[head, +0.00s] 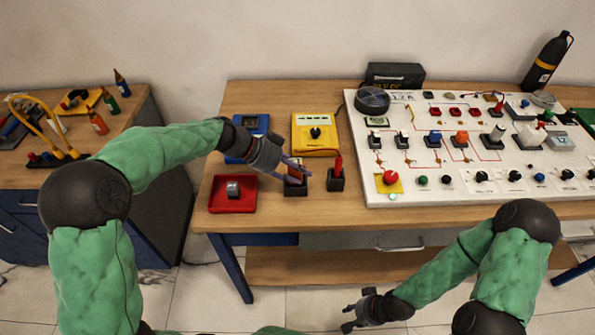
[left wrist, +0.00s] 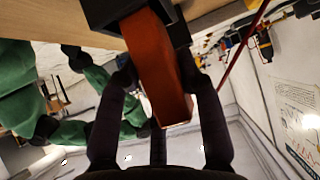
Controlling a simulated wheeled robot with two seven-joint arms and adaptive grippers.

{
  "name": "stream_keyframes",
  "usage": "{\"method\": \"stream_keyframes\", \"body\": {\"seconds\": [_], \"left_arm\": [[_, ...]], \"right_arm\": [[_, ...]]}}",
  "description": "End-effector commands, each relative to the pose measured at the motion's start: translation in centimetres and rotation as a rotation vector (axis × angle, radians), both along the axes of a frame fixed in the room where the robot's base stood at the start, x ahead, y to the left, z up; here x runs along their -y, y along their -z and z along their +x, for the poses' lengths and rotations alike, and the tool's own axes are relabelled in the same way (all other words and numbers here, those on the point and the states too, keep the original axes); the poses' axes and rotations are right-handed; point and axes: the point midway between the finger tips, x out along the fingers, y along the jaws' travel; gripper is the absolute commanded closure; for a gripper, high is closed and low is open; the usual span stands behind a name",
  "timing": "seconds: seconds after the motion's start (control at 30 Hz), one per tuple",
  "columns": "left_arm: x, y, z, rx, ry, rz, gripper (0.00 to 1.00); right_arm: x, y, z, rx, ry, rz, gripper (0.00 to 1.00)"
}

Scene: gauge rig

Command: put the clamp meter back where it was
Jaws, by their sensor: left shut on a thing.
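An orange-red block, which looks like the clamp meter (left wrist: 157,70), stands at a black holder (head: 295,189) near the bench's front edge. My left gripper (head: 296,168) is shut on it, with a finger on each side. In the left wrist view one end of the block meets the black holder (left wrist: 100,12); how deep it sits inside is hidden. In the head view my gripper covers much of it. My right gripper (head: 350,317) is open and empty, low in front of the bench.
A second black holder (head: 336,182) with a red piece stands close on the right. A red tray (head: 232,205) lies left, a yellow meter (head: 315,146) and a blue device (head: 236,152) behind. A white panel (head: 480,187) fills the bench's right.

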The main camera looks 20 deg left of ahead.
Motion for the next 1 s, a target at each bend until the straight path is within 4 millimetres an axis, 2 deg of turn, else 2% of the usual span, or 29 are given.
{"method": "stream_keyframes", "body": {"seconds": [0.03,0.07,0.1,0.13,0.47,0.6,1.0], "left_arm": [[0.0,0.2,0.0,0.001,0.001,0.0,1.0],[0.0,0.1,0.0,0.0,0.0,0.0,0.55],[0.0,0.1,0.0,0.0,0.0,0.0,0.44],[0.0,0.1,0.0,0.0,0.0,0.0,0.4],[0.0,0.0,0.0,0.0,0.0,0.0,0.4],[-0.1,-0.5,0.0,0.001,-0.001,0.0,0.4],[-6.0,-5.3,-1.8,0.001,-0.003,0.0,0.4]], "right_arm": [[0.0,0.3,0.0,0.0,0.0,0.0,0.63],[0.0,0.2,0.0,0.0,0.0,0.0,0.63],[0.0,0.1,0.0,0.0,0.0,0.0,0.63],[0.0,0.1,0.0,0.0,0.0,0.0,0.63],[0.0,0.1,0.0,0.0,0.0,0.0,0.63],[0.0,-0.5,0.0,0.0,0.0,0.0,0.63],[0.0,-2.6,0.0,0.0,0.0,0.0,0.63]]}}
